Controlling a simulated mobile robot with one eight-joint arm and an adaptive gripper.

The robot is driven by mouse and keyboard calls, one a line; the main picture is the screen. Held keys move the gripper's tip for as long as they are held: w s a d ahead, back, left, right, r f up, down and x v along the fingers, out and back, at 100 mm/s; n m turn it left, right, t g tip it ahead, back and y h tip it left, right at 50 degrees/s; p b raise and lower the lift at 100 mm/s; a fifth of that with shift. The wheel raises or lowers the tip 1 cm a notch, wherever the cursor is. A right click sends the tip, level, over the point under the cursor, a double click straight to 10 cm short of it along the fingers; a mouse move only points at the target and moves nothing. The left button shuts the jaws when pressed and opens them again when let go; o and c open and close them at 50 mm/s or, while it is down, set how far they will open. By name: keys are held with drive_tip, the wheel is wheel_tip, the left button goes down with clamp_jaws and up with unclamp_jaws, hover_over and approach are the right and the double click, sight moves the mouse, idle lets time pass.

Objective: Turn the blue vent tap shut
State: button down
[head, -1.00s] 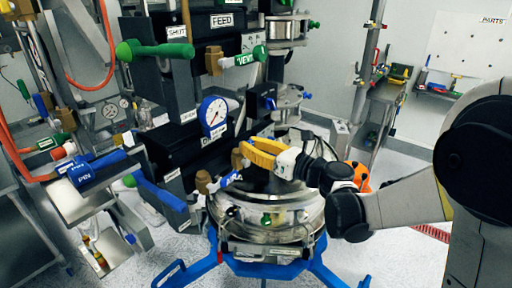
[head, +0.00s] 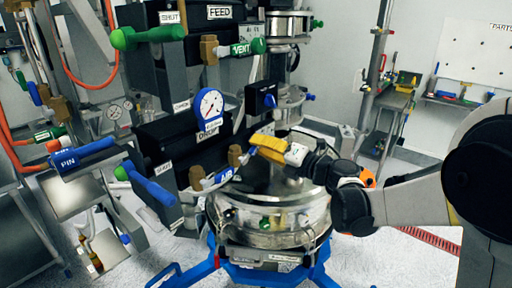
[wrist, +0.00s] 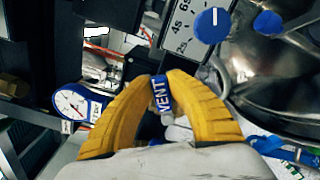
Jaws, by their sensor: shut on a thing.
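The blue vent tap shows in the wrist view as a blue handle with a white VENT label (wrist: 159,97). My gripper (wrist: 166,88) has its yellow fingers closed around this handle from both sides. In the head view my gripper (head: 256,145) is at the right of a brass valve body (head: 235,155), above the round metal sifter drum. A small blue part of the vent tap (head: 246,157) shows between the brass body and the fingertips. The rest of the handle is hidden by the fingers.
A blue AIR tap (head: 224,177) lies just below left of my gripper. A green VENT tap (head: 248,47) is higher up. A blue-rimmed gauge (head: 208,106) and a black box with a blue knob (head: 262,98) are close by. The metal drum (head: 278,205) is below.

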drive_tip(key=shift+w+d+f+m+b, duration=0.2)
drive_tip(key=shift+f+m+b, duration=0.45)
drive_tip(key=shift+m, duration=0.45)
drive_tip(key=shift+w+d+f+m+b, duration=0.15)
drive_tip(key=shift+f+m+b, duration=0.45)
drive_tip(key=shift+m, duration=0.5)
drive_tip(key=shift+a, duration=0.1)
drive_tip(key=c, duration=1.3)
unclamp_jaws()
drive_tip(key=shift+a, duration=0.1)
drive_tip(key=v, duration=1.2)
